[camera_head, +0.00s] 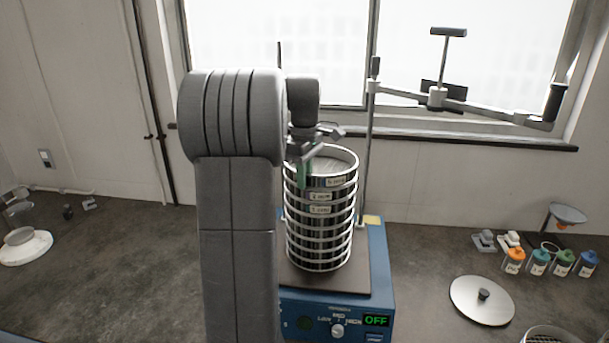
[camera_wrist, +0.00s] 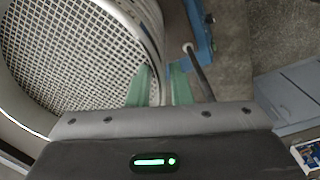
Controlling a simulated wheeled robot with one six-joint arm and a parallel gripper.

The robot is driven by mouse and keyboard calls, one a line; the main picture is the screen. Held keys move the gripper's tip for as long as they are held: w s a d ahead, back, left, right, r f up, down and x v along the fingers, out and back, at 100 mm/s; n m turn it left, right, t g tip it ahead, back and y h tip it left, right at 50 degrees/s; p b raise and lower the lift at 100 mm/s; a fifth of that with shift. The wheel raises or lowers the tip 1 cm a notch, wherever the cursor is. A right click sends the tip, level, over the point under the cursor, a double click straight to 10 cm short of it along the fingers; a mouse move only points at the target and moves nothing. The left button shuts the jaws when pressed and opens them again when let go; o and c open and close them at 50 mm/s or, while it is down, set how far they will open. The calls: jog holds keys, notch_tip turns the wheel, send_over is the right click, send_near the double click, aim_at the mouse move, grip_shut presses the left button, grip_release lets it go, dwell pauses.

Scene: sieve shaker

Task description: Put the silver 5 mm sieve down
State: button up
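The top sieve (camera_head: 336,170) is silver with a round rim and sits level on a stack of silver sieves (camera_head: 318,236). Its label is too small to read surely. In the wrist view its coarse mesh (camera_wrist: 70,50) fills the upper left. My gripper (camera_wrist: 160,88) has green fingertips astride the sieve's wall, one over the mesh and one outside. The wall lies between them; whether both fingers press on it cannot be told. In the head view my gripper (camera_head: 304,172) is at the left of the rim, partly hidden by my arm.
The stack stands on a blue shaker (camera_head: 338,310) whose display reads OFF. A rod (camera_head: 369,150) rises behind it, with a clamp bar (camera_head: 460,103) swung right. A round lid (camera_head: 482,300) lies on the bench. Several small bottles (camera_head: 539,262) stand at the right.

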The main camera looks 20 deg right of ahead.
jog(key=shift+o, duration=0.5)
jog(key=shift+r, duration=0.1)
notch_tip(320, 180, up, 12)
jog(key=shift+b, duration=0.3)
notch_tip(320, 180, down, 11)
jog(key=shift+f+p, duration=0.1)
jog(key=shift+p, duration=0.2)
jog(key=shift+r, duration=0.55)
dwell(0.3)
